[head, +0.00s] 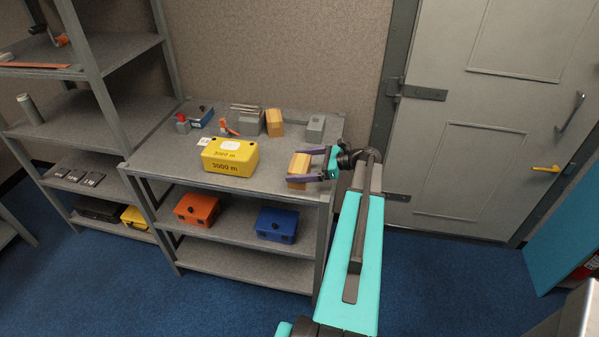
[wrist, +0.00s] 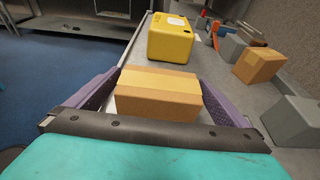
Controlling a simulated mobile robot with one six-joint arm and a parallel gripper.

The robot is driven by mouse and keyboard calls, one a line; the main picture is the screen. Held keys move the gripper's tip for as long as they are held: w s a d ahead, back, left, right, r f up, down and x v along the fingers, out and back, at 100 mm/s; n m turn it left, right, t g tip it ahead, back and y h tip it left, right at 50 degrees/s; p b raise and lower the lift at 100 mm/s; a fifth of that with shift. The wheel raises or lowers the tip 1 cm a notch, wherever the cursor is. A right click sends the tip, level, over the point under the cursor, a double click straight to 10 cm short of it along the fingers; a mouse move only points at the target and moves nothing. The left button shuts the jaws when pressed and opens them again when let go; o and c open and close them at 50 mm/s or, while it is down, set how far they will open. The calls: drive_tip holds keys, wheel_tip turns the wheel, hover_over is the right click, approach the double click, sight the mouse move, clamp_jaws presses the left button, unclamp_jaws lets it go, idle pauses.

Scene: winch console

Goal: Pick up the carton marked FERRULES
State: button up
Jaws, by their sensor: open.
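A tan cardboard carton (head: 299,168) stands near the front right of the grey bench top; it also shows in the wrist view (wrist: 158,92). A second tan carton (head: 274,122) stands farther back on the bench, and at the right in the wrist view (wrist: 258,65). I cannot read a FERRULES mark on either carton. My gripper (head: 295,165) is open, its purple fingers on either side of the front carton. In the wrist view, the carton lies between the fingers (wrist: 158,80), with a narrow gap showing at the right; contact at the left is unclear.
A yellow case (head: 230,157) marked 3000 m stands left of the front carton. A grey box (head: 315,127) stands behind it. Small tools and a red item (head: 182,124) are at the back left. Orange (head: 197,209) and blue (head: 276,225) cases sit on the shelf below.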

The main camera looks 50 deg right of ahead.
drive_tip(key=shift+c, duration=0.3)
drive_tip(key=c, duration=1)
drive_tip(key=shift+r, duration=0.2)
drive_tip(key=shift+r+b, duration=0.85)
drive_tip(key=shift+r, duration=0.6)
drive_tip(key=f+b+v, duration=0.1)
drive_tip(key=v, duration=0.4)
drive_tip(key=f+b+v, duration=0.1)
drive_tip(key=v, duration=0.4)
drive_tip(key=d+b+v, duration=0.1)
drive_tip(key=b+v, duration=0.1)
drive_tip(key=v, duration=0.4)
drive_tip(key=shift+s+a+f, duration=0.1)
drive_tip(key=shift+s+f, duration=0.05)
drive_tip(key=shift+f, duration=0.25)
